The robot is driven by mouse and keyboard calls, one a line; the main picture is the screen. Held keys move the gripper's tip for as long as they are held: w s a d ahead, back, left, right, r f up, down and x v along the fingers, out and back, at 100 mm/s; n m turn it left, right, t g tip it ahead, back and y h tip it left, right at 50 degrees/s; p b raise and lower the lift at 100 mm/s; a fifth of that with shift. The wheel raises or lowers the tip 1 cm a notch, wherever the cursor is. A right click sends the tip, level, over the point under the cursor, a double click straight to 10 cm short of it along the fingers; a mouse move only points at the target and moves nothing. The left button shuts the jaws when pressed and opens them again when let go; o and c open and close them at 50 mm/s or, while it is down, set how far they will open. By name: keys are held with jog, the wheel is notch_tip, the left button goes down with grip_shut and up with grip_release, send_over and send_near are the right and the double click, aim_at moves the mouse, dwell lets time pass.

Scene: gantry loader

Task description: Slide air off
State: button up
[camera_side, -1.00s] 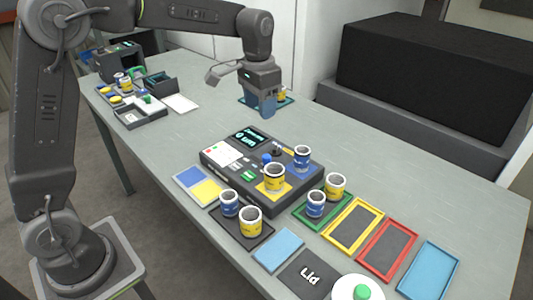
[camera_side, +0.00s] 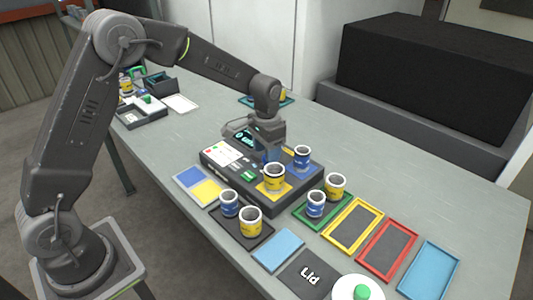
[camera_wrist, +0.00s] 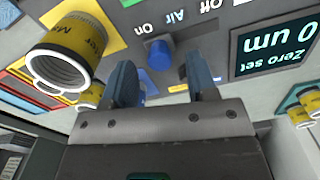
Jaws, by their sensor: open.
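The air slider is a round blue knob (camera_wrist: 159,55) on the grey console (camera_side: 238,190). In the wrist view the words On, Air and Off are printed upside down beside it, and the knob sits by the On end. My gripper (camera_wrist: 163,78) is open, its two blue-grey fingers on either side of the knob's line, with the knob just beyond the gap between their tips. I cannot tell whether they touch it. In the side view my gripper (camera_side: 270,156) is low over the console and the knob is hard to make out there.
A yellow-labelled cup (camera_side: 273,177) and a blue-labelled cup (camera_side: 302,156) stand on the console close to my gripper. The display (camera_wrist: 275,49) reads 0 um. Coloured trays and more cups lie in front.

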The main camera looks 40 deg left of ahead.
jog(key=shift+f, duration=0.65)
jog(key=shift+c, duration=0.5)
grip_shut()
jog(key=shift+a, duration=0.15)
